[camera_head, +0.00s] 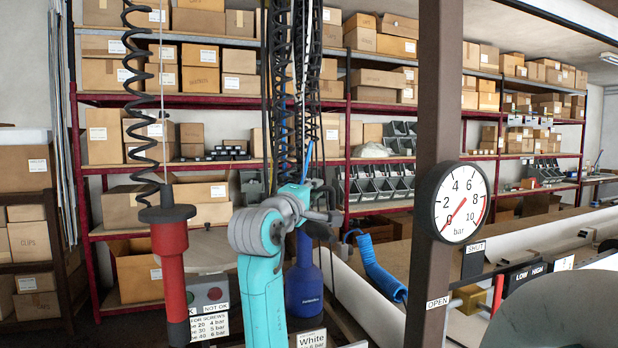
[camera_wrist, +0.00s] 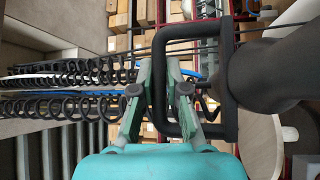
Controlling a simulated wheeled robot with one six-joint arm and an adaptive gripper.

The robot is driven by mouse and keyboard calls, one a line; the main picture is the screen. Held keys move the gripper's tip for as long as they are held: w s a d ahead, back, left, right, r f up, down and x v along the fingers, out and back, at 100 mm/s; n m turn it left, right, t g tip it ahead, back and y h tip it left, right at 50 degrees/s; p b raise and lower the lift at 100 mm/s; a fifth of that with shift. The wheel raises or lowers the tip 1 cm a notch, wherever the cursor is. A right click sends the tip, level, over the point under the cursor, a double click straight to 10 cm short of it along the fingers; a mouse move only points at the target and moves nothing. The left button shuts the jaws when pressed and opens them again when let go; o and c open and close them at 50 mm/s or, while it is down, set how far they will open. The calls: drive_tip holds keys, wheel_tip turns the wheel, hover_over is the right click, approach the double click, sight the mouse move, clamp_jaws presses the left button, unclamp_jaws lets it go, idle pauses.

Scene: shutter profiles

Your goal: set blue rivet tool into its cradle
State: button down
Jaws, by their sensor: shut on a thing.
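The blue rivet tool (camera_head: 304,285) hangs upright behind my teal arm in the head view, its left side partly hidden. My gripper (camera_head: 318,208) is at the top of this tool. In the wrist view my gripper (camera_wrist: 160,72) has its two fingers on either side of one bar of a black loop handle (camera_wrist: 190,136) and is shut on it. A thick dark body (camera_wrist: 270,78) adjoins the loop at right. The loop appears to belong to the blue tool, but the join is not clear. I cannot make out the cradle for certain.
A red tool (camera_head: 170,255) hangs on a black coil at left. A brown post (camera_head: 432,120) with a pressure gauge (camera_head: 460,203) stands at right, near a blue coiled hose (camera_head: 380,270). Black coils (camera_wrist: 70,75) run close left of the fingers. Shelves of boxes fill the back.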

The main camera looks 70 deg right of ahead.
sight(313, 285)
wheel_tip(313, 285, down, 23)
drive_tip(key=shift+f, duration=0.2)
drive_tip(key=shift+f, duration=0.1)
idle(0.3)
drive_tip(key=c, duration=1.2)
unclamp_jaws()
drive_tip(key=shift+w+a, duration=0.1)
drive_tip(key=shift+a, duration=0.5)
drive_tip(key=a, duration=0.3)
drive_tip(key=a+f, duration=0.1)
drive_tip(key=a, duration=0.3)
drive_tip(key=w+a, duration=0.1)
drive_tip(key=a, duration=0.2)
drive_tip(key=shift+a+f, duration=0.3)
drive_tip(key=shift+a, duration=0.05)
